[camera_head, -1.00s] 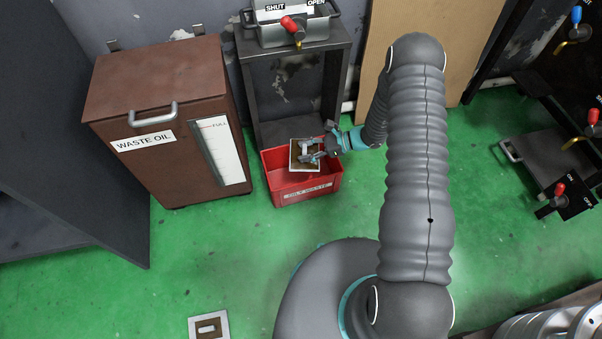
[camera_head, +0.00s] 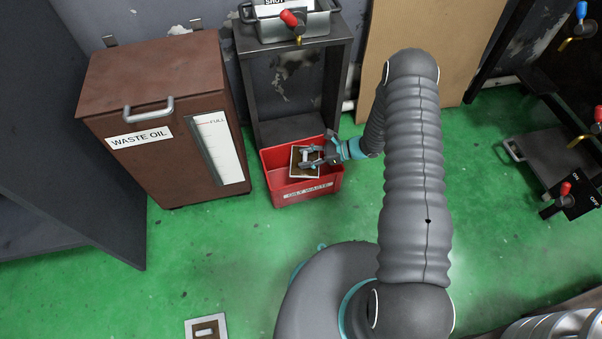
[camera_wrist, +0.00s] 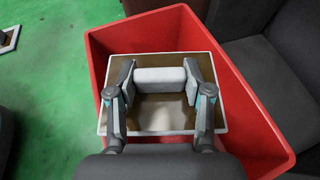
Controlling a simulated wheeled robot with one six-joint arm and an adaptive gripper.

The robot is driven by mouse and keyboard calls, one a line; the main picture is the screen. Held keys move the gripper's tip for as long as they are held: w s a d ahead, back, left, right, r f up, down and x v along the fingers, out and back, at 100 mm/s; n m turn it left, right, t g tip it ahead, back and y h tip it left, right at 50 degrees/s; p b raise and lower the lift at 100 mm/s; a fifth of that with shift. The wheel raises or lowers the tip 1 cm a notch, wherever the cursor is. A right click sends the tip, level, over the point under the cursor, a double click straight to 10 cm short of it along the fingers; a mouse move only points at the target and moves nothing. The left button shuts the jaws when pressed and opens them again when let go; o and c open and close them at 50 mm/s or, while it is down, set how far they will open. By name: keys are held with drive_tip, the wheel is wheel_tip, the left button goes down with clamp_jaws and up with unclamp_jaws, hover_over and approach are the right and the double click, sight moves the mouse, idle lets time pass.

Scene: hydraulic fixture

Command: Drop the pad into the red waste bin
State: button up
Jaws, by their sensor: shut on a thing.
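The pad (camera_head: 305,167) is a square with a white edge, a brown stained face and a pale raised handle bar. My gripper (camera_head: 314,159) is shut on the handle bar. In the wrist view the gripper fingers (camera_wrist: 160,82) close on both ends of the bar, and the pad (camera_wrist: 163,116) lies across the view below them. The red waste bin (camera_head: 307,196) stands on the floor, labelled oily waste. The pad is over the bin's opening, within its rim as seen in the wrist view (camera_wrist: 99,62). How deep it sits in the bin is hard to tell.
A brown waste oil box (camera_head: 160,120) stands left of the bin. A dark metal stand (camera_head: 295,95) with a valve box on top is behind it. Another pad (camera_head: 207,328) lies on the green floor at the front. Open floor lies in front of the bin.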

drive_tip(key=o, duration=1.1)
drive_tip(key=shift+o, duration=0.2)
drive_tip(key=v, duration=1.2)
drive_tip(key=shift+w, duration=0.1)
